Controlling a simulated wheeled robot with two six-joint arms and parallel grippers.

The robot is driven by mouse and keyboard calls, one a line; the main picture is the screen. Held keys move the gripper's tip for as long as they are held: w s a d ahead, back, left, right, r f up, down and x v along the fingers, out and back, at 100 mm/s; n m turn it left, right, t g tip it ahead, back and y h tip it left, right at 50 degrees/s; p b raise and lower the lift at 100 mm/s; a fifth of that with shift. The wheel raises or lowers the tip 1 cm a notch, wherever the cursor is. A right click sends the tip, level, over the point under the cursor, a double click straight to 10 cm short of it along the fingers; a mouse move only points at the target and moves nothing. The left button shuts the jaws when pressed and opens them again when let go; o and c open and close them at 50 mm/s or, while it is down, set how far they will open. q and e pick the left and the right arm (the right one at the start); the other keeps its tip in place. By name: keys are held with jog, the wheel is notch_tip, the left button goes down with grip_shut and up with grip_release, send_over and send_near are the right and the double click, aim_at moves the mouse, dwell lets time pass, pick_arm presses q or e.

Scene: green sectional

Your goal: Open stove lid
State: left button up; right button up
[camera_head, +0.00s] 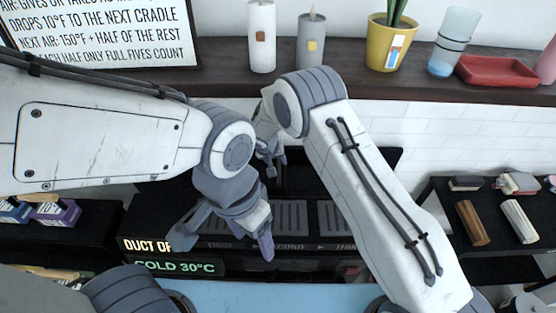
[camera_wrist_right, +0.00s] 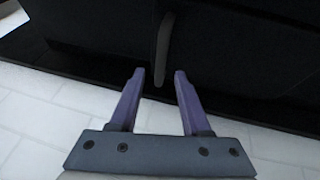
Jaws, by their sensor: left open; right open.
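The black stove (camera_head: 345,240) stands below my arms in the head view, with grey slotted plates and a front display reading "COLD 30°C". A dark panel (camera_head: 388,157), which looks like its lid, shows behind my right arm; its angle is hard to tell. My right gripper (camera_head: 268,150) is by the stove's back, partly hidden by my arms. In the right wrist view it (camera_wrist_right: 158,78) is open and empty. A grey curved bar (camera_wrist_right: 164,48) on a dark surface lies just beyond its fingertips. My left gripper (camera_head: 222,240) is open and empty over the stove's front left.
A dark shelf (camera_head: 220,84) above holds two candles, a yellow plant pot (camera_head: 390,42), cups and a red tray (camera_head: 495,70). White tiles (camera_head: 450,130) back the stove. Black side shelves (camera_head: 505,185) with small items flank it.

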jog(key=shift+x, duration=1.05)
grip_shut()
dwell(0.7)
